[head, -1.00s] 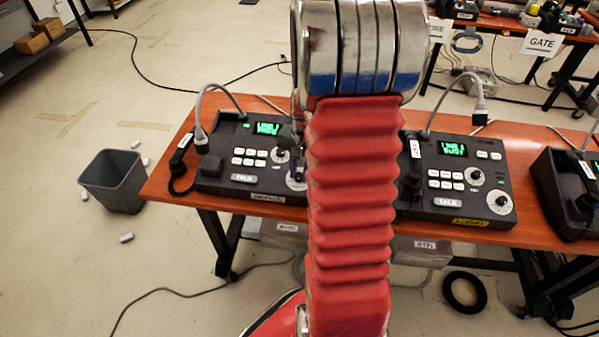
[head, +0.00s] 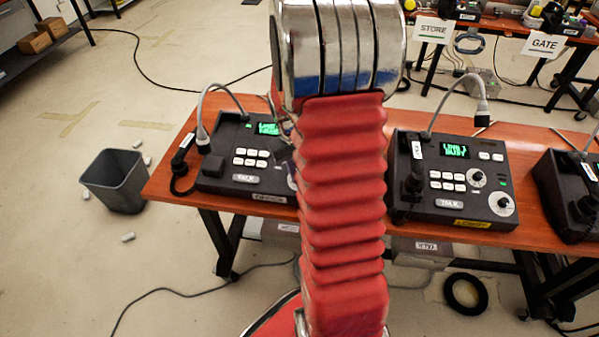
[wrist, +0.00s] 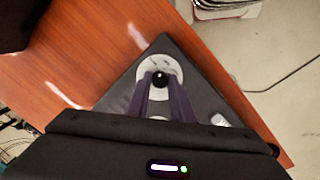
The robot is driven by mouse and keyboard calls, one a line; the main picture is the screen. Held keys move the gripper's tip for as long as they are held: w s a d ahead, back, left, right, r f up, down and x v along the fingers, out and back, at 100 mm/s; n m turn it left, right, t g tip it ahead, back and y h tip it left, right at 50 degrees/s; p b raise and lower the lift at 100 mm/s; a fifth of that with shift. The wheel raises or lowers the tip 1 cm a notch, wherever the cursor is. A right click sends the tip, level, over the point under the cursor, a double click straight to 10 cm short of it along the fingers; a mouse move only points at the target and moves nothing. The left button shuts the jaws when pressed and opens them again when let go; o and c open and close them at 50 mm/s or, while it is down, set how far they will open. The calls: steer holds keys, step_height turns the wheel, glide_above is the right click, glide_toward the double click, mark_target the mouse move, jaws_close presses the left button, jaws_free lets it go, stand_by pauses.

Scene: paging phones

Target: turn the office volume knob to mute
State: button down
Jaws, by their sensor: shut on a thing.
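The left paging phone (head: 238,160) is a dark console on the orange table, with a green display and white buttons; its front label is too small to read surely. My red arm hides its right side, including its dials. In the wrist view, a black knob (wrist: 160,79) stands on a white round dial (wrist: 170,67) near the console's corner. My gripper (wrist: 160,82) has its two dark fingers shut on this knob from both sides. Part of another white dial (wrist: 158,118) shows between the fingers. The knob's pointer setting cannot be read.
A second phone (head: 450,180), with a yellow label, stands right of my arm, and a third phone (head: 570,190) is at the right edge. Gooseneck microphones (head: 216,95) rise from the consoles. A grey bin (head: 115,180) stands left of the table (head: 165,180).

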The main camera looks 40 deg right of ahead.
steer(key=shift+s+n, duration=0.1)
steer(key=shift+n, duration=0.7)
steer(key=c, duration=1.5)
jaws_free()
steer(key=shift+c, duration=0.2)
step_height(320, 180, up, 14)
steer(key=a, duration=0.2)
steer(key=shift+w+f, duration=0.25)
steer(key=shift+w, duration=0.15)
